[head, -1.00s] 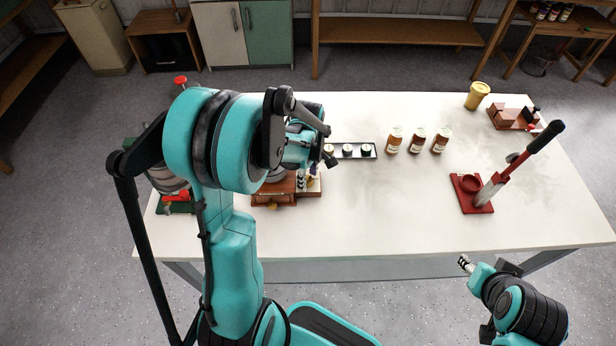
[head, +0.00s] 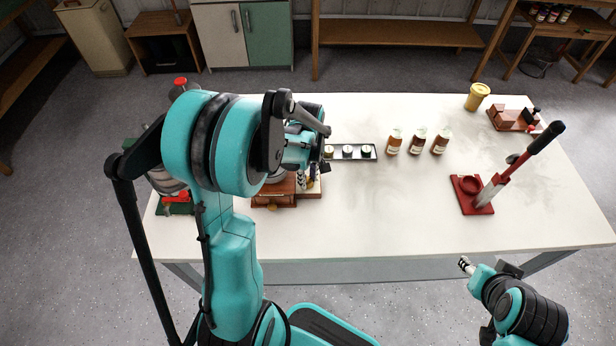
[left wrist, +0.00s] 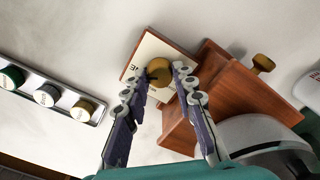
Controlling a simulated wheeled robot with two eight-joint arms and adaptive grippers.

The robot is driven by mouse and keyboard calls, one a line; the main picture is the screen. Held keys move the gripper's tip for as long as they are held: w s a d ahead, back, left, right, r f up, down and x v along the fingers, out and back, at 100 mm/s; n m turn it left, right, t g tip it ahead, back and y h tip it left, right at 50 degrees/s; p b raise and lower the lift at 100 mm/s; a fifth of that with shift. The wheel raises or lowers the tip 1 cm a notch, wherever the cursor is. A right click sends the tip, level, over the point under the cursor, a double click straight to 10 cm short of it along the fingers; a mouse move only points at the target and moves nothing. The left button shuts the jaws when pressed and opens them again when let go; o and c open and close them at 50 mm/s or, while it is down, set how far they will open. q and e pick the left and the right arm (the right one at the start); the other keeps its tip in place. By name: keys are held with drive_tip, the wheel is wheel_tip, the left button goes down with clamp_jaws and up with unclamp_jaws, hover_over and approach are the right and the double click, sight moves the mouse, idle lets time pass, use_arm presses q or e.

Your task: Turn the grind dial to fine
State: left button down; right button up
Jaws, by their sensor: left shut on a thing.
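The grind dial is a round brass knob (left wrist: 158,70) on a cream plate (left wrist: 150,50) with dark markings, fixed to a reddish wooden block. My left gripper (left wrist: 160,75) has its two fingers on either side of the knob and is shut on it. In the head view, my left gripper (head: 307,178) is at the right side of the wooden grinder (head: 273,193), and my arm hides much of it. The dial's setting is not readable. My right gripper (head: 465,264) is off the front edge of the table, too small to judge its jaws.
Amber bottles (head: 418,142) stand behind centre. The white tabletop (head: 390,215) is clear in front.

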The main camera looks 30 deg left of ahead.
sight(308, 180)
use_arm(q)
drive_tip(key=c, duration=1.2)
unclamp_jaws()
wheel_tip(308, 180, up, 12)
